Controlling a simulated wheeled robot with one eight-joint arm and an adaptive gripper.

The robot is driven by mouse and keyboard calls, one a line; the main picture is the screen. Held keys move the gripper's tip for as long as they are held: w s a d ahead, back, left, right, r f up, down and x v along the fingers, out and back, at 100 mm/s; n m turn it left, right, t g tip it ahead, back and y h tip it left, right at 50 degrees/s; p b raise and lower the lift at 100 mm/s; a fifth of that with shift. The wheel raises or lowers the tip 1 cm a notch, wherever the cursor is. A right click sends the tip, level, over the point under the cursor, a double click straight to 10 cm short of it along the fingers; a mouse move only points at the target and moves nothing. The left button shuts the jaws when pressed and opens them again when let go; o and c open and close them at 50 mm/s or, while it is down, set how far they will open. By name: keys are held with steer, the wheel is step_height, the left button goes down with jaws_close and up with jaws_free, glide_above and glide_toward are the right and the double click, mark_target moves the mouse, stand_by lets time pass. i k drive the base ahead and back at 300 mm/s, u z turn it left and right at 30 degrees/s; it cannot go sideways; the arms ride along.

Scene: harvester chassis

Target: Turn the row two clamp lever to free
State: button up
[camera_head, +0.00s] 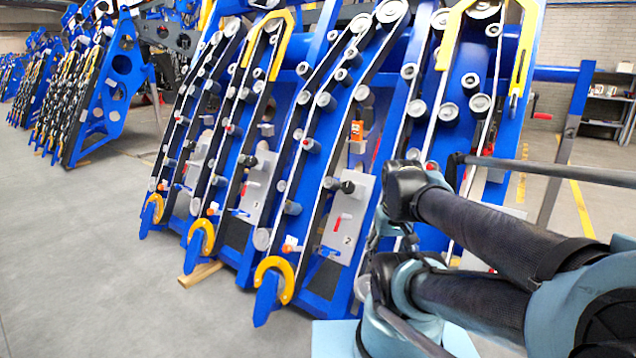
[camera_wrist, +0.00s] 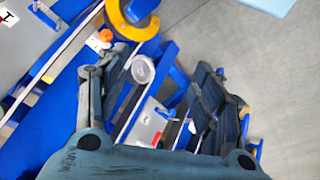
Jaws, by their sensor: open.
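In the wrist view my gripper (camera_wrist: 162,68) is open, with its two dark fingers spread and nothing held. Between and below the fingers lies a light grey plate (camera_wrist: 148,122) with a small red lever (camera_wrist: 157,139). A pale round roller (camera_wrist: 143,69) shows beside the left finger. In the head view, grey plates with red levers sit on several blue rows; one plate (camera_head: 352,200) has a red lever (camera_head: 341,222), and another lever (camera_head: 245,187) is on the row to its left. My gripper is not clear there, behind my arm.
Yellow curved hooks (camera_head: 273,277) stick out at the foot of the rows; one (camera_wrist: 133,22) is close ahead of the fingers in the wrist view. An orange knob (camera_wrist: 104,36) lies near the left finger. Grey floor (camera_head: 90,260) is clear at the left.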

mark_target(341, 216)
steer(key=z, duration=0.5)
steer(key=k, duration=1.4)
steer(key=u, duration=0.5)
steer(key=i, duration=1.05)
steer(key=z, duration=0.05)
